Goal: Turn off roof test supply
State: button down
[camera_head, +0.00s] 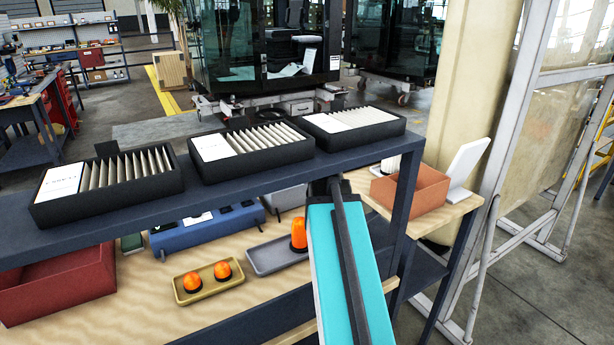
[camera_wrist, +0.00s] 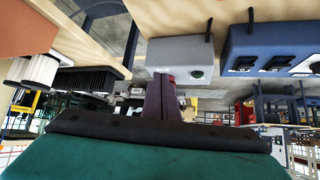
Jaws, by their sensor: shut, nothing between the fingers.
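A grey box (camera_wrist: 185,58) with a green round light or button (camera_wrist: 197,73) on its face stands ahead of my gripper (camera_wrist: 166,78) in the wrist view. My gripper is shut and empty. Its tips overlap a small red part on the box's face; I cannot tell whether they touch it. A blue box (camera_wrist: 238,45) with black switches and white labels stands to the right of it. In the head view the grey box (camera_head: 287,199) and the blue box (camera_head: 207,233) sit under the upper shelf, their faces mostly hidden. I cannot read which box is the roof test supply.
The upper shelf (camera_head: 215,187) carries several black file trays (camera_head: 110,190) above my arm.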

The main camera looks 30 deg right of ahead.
jog(key=shift+s+a+b, duration=0.3)
jog(key=shift+s+b, duration=0.05)
jog(key=shift+s, duration=0.25)
jog(key=shift+s+a+b, duration=0.25)
jog(key=shift+s+b, duration=0.05)
jog(key=shift+s, duration=0.25)
jog(key=shift+s, duration=0.15)
